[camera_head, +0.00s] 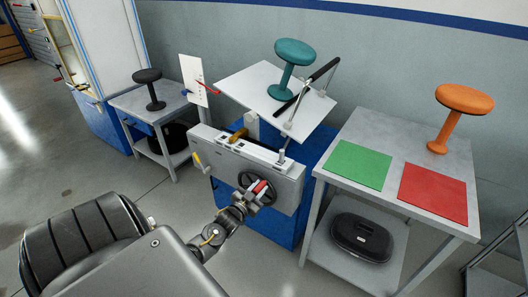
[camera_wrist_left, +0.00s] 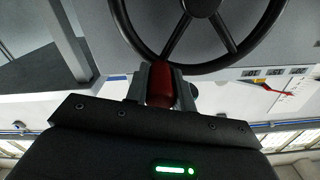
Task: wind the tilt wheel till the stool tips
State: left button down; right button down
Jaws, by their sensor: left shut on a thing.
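The tilt wheel (camera_head: 243,187) is a dark spoked handwheel on the front of a grey machine (camera_head: 290,186). Its rim and spokes also show at the top of the left wrist view (camera_wrist_left: 225,60). My left gripper (camera_head: 256,194) is shut on the wheel's red handle (camera_wrist_left: 159,84), which sits between its two fingers. The teal stool (camera_head: 294,54) stands on the machine's white tilting plate (camera_head: 240,79), which looks sloped. A black bar on a metal frame (camera_head: 307,86) stands beside the stool. My right gripper is not in view.
A grey table (camera_head: 375,124) at the right carries a green mat (camera_head: 357,164), a red mat (camera_head: 433,193) and an orange stool (camera_head: 447,127). A black stool (camera_head: 149,88) stands on a smaller table at the left. A white panel with a red pointer (camera_head: 193,79) stands beside the plate. A yellow-handled lever (camera_head: 197,160) is on the machine's left.

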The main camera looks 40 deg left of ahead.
pick_arm(q)
jog(key=c, duration=1.2)
grip_release()
jog(key=shift+s, duration=0.2)
jog(key=s, duration=0.3)
jog(key=s+d, duration=0.1)
jog(key=s, duration=0.2)
jog(key=s+d, duration=0.1)
jog(key=s, duration=0.3)
jog(key=shift+s, duration=0.1)
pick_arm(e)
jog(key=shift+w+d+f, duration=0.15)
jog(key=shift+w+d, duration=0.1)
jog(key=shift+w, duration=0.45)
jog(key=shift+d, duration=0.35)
